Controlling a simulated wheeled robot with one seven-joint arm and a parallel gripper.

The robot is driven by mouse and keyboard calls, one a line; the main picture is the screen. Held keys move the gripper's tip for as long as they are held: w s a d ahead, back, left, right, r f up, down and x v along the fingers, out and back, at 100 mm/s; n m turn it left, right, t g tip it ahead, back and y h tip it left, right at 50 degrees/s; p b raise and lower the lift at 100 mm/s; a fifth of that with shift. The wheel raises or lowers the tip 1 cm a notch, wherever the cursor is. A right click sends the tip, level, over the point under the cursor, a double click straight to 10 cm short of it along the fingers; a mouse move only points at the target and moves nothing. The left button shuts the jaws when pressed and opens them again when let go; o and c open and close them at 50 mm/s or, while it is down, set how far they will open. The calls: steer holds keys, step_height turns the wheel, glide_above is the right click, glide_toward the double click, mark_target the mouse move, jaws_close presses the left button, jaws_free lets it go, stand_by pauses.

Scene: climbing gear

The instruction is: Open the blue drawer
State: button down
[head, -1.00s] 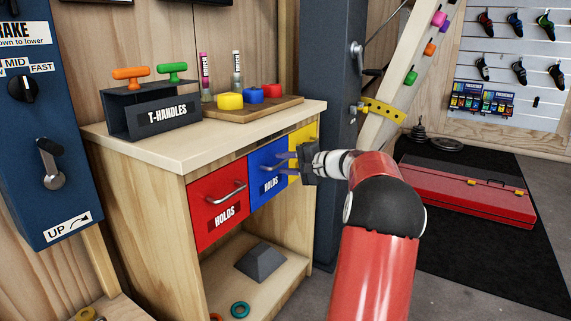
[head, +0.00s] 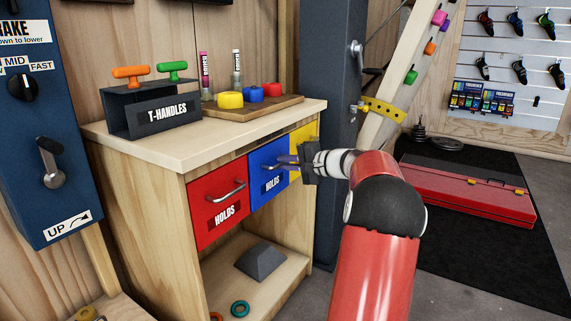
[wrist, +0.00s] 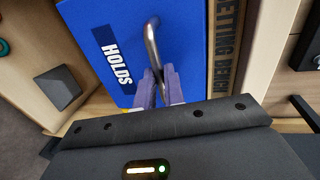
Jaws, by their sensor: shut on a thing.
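The blue drawer (head: 263,177) with a "HOLDS" label sits between a red drawer and a yellow drawer in the wooden bench, its front level with theirs. It fills much of the wrist view (wrist: 185,52). Its curved metal handle (wrist: 151,42) shows clearly there; in the head view my fingers partly cover it. My gripper (head: 284,162) reaches in from the right. In the wrist view its two fingertips (wrist: 158,78) are closed on the near end of the handle.
The red drawer (head: 204,213) is shut, left of the blue one; the yellow drawer (head: 306,135) is partly behind my gripper. A grey wedge (head: 261,261) lies on the open shelf below. T-handles (head: 130,73) and a wooden board (head: 254,107) with coloured pieces stand on the benchtop.

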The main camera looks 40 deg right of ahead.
steer(key=f+b+v, duration=0.1)
steer(key=f+v, duration=0.1)
steer(key=v, duration=0.9)
steer(key=s+f+b+v, duration=0.1)
steer(key=f+b+v, duration=0.1)
steer(key=v, duration=1)
steer(key=shift+d+f, duration=0.15)
steer(key=shift+f, duration=0.3)
steer(key=c, duration=1.5)
jaws_free()
steer(key=v, duration=0.8)
steer(key=shift+p, duration=0.4)
